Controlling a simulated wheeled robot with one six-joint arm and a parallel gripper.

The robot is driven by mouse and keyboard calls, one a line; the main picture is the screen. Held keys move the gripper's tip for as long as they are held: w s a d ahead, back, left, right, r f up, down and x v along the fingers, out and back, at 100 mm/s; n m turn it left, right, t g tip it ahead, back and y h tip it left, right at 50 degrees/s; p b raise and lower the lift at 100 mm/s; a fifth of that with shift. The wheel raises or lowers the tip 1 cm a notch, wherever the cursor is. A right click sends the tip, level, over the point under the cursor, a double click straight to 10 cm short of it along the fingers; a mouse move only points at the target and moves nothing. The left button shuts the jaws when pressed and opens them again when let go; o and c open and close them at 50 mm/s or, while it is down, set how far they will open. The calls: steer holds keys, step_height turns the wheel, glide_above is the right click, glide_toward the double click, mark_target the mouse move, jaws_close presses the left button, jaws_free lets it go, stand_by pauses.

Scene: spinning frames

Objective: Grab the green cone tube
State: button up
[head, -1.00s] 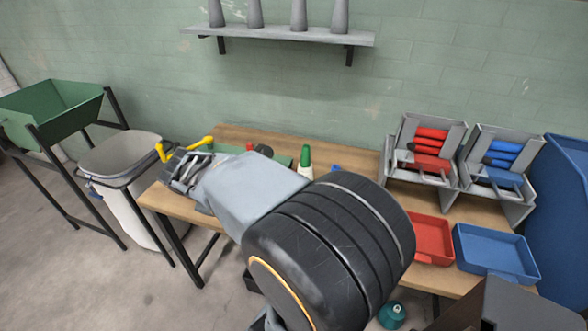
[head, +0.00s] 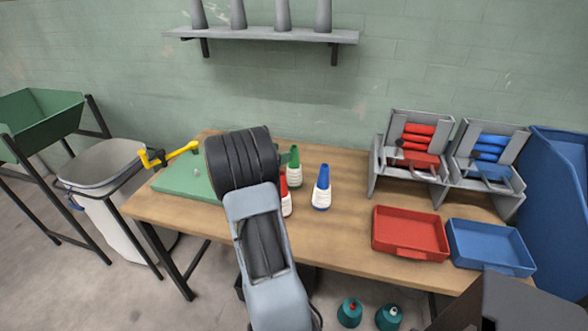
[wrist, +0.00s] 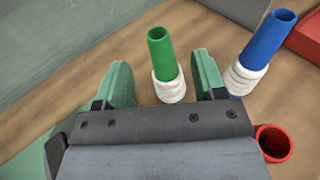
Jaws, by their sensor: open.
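The green cone tube (head: 294,166) stands upright on the wooden table, with white yarn around its lower part. In the wrist view the green cone tube (wrist: 165,66) stands between the two green fingers of my open gripper (wrist: 163,72), with a gap on either side. In the head view my arm hides most of the gripper. A blue cone tube (head: 322,187) with white yarn stands to the right, and also shows in the wrist view (wrist: 262,52). A red cone tube (head: 285,194) stands nearer, partly hidden by my arm.
A red tray (head: 410,252) and a blue tray (head: 490,272) lie on the table's right, below racks of red and blue rolls. A green board with a yellow crank (head: 182,150) is at the left. A shelf (head: 262,36) with grey cones hangs above.

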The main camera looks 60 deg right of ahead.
mark_target(294, 146)
steer(key=shift+p+x, duration=0.45)
steer(key=shift+x, duration=3.05)
steer(key=shift+w, duration=0.15)
jaws_close()
